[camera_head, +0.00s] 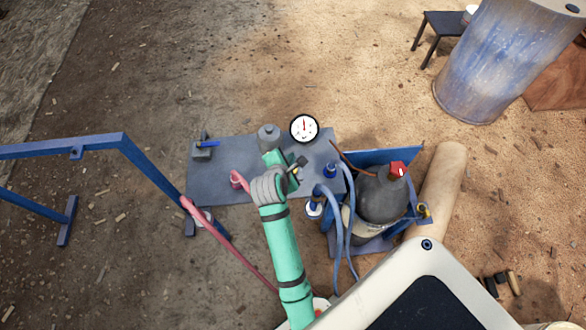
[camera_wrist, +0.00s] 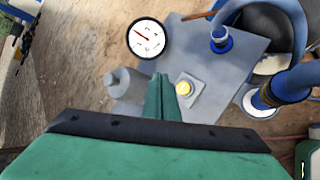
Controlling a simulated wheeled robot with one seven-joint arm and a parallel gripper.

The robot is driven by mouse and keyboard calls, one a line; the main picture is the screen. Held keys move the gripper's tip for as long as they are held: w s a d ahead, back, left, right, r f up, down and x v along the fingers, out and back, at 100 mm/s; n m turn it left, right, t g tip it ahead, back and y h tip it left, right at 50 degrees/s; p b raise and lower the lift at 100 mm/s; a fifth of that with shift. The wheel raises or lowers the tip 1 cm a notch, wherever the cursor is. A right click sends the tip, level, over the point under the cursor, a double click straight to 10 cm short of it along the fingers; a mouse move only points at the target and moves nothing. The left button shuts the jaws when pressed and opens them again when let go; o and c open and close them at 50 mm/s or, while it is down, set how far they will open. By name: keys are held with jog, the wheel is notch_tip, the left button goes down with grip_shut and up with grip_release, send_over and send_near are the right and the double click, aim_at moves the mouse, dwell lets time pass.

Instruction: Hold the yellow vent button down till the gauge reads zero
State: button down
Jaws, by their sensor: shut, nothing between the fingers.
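The yellow vent button (camera_wrist: 184,88) sits on a pale square base on the grey plate. In the head view only a small yellow spot (camera_head: 297,171) shows beside my gripper. My gripper (camera_wrist: 160,78) is shut and empty, its green fingers just left of the button in the wrist view. I see a gap between them in the picture; the height above the plate is unclear. In the head view my gripper (camera_head: 272,155) is over the plate, partly hidden by my arm. The round white gauge (camera_head: 304,128) has a red needle pointing up; it also shows in the wrist view (camera_wrist: 146,38). Its numbers are too small to read.
A grey cylinder (camera_wrist: 125,84) stands left of my fingers. Blue hose fittings (camera_head: 330,170) and a dark tank (camera_head: 380,195) stand to the right. A pink hose (camera_head: 235,245) and blue rail (camera_head: 150,165) lie to the left.

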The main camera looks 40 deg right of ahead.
jog(key=shift+w+d+r+g, duration=0.4)
jog(key=shift+d+r, duration=0.1)
jog(key=shift+d, duration=0.15)
jog(key=shift+f, duration=4.4)
jog(key=shift+f, duration=0.1)
jog(key=shift+f, duration=0.35)
jog(key=shift+f, duration=0.55)
dwell(2.0)
